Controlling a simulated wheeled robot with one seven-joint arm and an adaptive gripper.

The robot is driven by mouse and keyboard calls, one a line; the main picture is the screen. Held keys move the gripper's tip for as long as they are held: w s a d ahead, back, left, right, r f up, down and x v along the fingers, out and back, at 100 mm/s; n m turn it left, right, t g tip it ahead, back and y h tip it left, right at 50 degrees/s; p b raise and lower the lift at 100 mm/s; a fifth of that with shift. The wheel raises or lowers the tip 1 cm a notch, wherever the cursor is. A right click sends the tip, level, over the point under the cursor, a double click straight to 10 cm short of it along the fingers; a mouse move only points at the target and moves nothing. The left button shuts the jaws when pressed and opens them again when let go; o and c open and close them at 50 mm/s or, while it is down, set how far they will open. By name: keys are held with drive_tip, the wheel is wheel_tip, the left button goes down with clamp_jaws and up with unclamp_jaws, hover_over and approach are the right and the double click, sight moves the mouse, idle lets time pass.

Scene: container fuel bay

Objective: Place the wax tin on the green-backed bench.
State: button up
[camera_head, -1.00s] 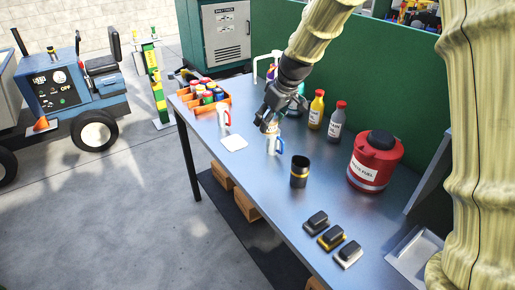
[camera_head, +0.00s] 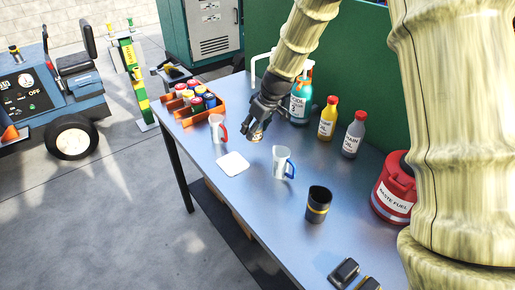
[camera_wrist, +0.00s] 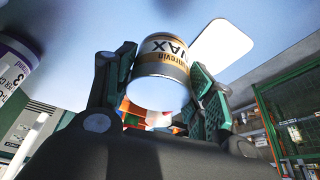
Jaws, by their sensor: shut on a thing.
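My gripper (camera_head: 260,124) is shut on the wax tin (camera_head: 257,133), a small tin with a white and tan label. In the wrist view the tin (camera_wrist: 163,62) sits between the two green-padded fingers, its "WAX" lettering upside down and its pale round end facing the camera. The green-backed bench (camera_head: 258,205) has a bare metal top and a green back panel (camera_head: 345,90). The tin hangs over the bench top, behind the white square and left of the blue-handled mug. I cannot tell the exact gap beneath it.
A white square (camera_head: 233,164), a red-handled mug (camera_head: 217,128), a blue-handled mug (camera_head: 281,162) and a black cup (camera_head: 318,205) stand around it. Bottles (camera_head: 327,119) line the back. An orange tray (camera_head: 190,117) fills the far end; a red fuel can (camera_head: 394,190) is at right.

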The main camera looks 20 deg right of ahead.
drive_tip(key=x, duration=0.3)
drive_tip(key=shift+w+d+f, duration=0.15)
drive_tip(key=shift+d+f, duration=0.2)
drive_tip(key=shift+s+f+p, duration=0.1)
drive_tip(key=shift+s+p, duration=0.1)
drive_tip(key=shift+p, duration=0.1)
wheel_tip(320, 180, down, 3)
drive_tip(key=shift+r+p, duration=0.1)
drive_tip(key=shift+p, duration=0.25)
drive_tip(key=shift+f, duration=0.3)
drive_tip(key=shift+s+r, duration=0.15)
drive_tip(key=o, duration=1.1)
drive_tip(key=shift+f, duration=0.2)
drive_tip(key=shift+r, duration=0.1)
drive_tip(key=shift+r, duration=0.15)
